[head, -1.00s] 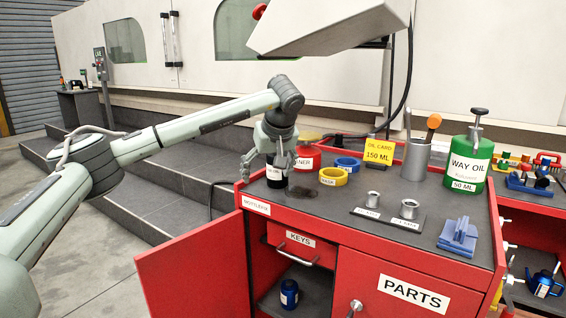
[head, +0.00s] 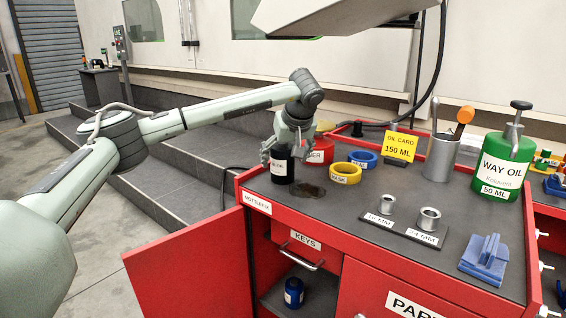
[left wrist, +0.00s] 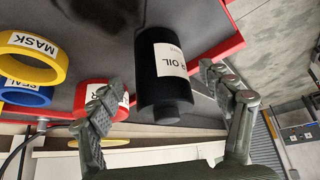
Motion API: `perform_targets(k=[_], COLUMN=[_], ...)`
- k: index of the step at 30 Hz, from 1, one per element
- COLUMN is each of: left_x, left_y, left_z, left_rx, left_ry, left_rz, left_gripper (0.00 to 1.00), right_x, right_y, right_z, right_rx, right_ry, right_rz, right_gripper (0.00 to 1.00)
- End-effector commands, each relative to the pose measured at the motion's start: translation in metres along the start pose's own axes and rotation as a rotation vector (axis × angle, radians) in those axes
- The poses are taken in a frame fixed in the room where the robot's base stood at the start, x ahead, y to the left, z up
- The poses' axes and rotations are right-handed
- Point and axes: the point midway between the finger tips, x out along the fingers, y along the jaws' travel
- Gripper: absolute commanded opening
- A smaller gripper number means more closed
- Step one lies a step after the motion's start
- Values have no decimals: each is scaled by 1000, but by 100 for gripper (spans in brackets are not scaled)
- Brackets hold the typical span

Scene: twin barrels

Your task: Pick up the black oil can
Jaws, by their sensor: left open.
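The black oil can (head: 282,172), with a white label, stands upright on the dark cart top (head: 345,205) near its left corner. It also shows in the left wrist view (left wrist: 160,92), its label partly reading "OIL". My left gripper (head: 283,158) is open at the can's upper part in the head view. In the left wrist view the two fingers (left wrist: 168,103) are spread on either side of the can, with gaps to it. My right gripper is not in view.
A dark stain (head: 309,190) lies just in front. Farther right are metal sockets (head: 429,220) and a green WAY OIL can (head: 502,165). The red cabinet door (head: 190,262) hangs open.

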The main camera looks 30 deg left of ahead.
Motion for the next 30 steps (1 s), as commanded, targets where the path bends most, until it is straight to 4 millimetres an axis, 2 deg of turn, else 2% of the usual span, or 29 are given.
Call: perform_targets(k=[3, 6, 15, 30], left_x=[19, 30, 35, 34], left_y=[-2, -2, -1, -1], left_z=[2, 2, 2, 2], left_rx=[0, -1, 0, 0], left_ry=[-1, -1, 0, 0], left_rz=[-2, -1, 0, 0], left_gripper=[79, 79, 79, 17], right_x=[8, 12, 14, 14], right_y=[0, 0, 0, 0], right_z=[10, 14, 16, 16], right_rx=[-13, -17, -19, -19], right_ry=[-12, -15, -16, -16], right_rz=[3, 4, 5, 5], right_gripper=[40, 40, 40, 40])
